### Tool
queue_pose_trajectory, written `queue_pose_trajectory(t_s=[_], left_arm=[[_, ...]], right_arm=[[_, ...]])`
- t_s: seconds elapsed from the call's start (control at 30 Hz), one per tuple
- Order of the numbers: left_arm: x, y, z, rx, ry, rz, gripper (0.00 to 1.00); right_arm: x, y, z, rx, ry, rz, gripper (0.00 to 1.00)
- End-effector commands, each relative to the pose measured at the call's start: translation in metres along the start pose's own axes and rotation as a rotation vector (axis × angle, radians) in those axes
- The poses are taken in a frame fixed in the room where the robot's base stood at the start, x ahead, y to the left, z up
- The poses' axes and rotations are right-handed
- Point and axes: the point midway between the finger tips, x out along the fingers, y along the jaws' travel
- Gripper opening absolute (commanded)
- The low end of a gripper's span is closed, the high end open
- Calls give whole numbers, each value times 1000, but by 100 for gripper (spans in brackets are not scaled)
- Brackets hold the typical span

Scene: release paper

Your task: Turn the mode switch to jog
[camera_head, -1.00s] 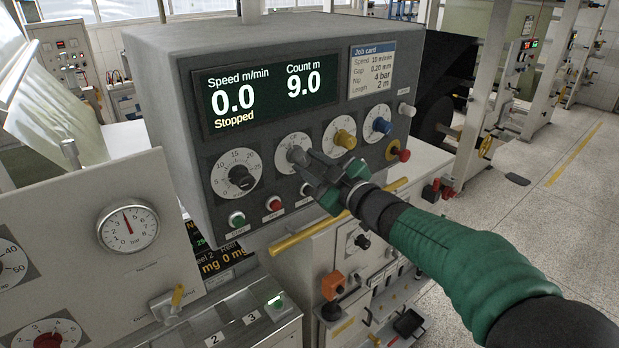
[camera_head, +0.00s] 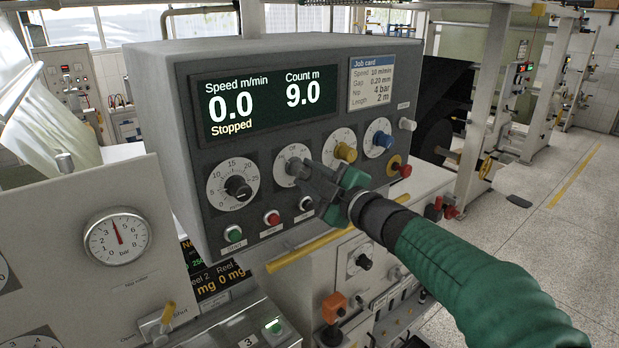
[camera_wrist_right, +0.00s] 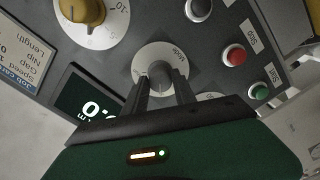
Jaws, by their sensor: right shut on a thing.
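The mode switch (camera_head: 287,156) is a grey knob on a round white dial in the lower row of the grey control box. My right gripper (camera_head: 301,170) reaches it from the lower right and covers part of the dial. In the right wrist view the switch knob (camera_wrist_right: 160,72) sits between the two fingers, under the printed word "Mode". The right gripper (camera_wrist_right: 161,88) is shut on the knob. Its pointer and the jog mark cannot be made out. My left gripper is out of view.
A black speed knob (camera_head: 238,188) is to the left and a yellow knob (camera_head: 346,152) to the right. Green (camera_head: 232,234) and red (camera_head: 272,218) buttons lie below. The display (camera_head: 262,101) reads 0.0, 9.0 and "Stopped". A yellow rail (camera_head: 310,250) runs under the box.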

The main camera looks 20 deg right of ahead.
Motion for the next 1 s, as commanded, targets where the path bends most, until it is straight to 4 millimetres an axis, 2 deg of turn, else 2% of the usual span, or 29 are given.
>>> queue_pose_trajectory(t_s=[0.17, 0.2, 0.37, 0.67, 0.77, 0.87, 1.0], left_arm=[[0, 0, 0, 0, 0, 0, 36], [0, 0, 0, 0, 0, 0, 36], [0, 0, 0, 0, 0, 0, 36], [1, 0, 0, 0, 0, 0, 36], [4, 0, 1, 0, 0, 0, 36], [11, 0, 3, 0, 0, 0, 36], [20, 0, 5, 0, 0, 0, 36]], right_arm=[[0, -3, 1, -1, -2, -6, 0], [0, -3, 1, -1, -2, -6, 33], [0, -2, 1, 0, -1, -4, 54], [-1, -1, 1, 0, -1, -2, 54], [-9, -2, 2, -2, -1, -1, 54], [-30, -3, 2, -1, -2, 1, 54], [-71, -2, 2, -2, -2, 3, 54]])
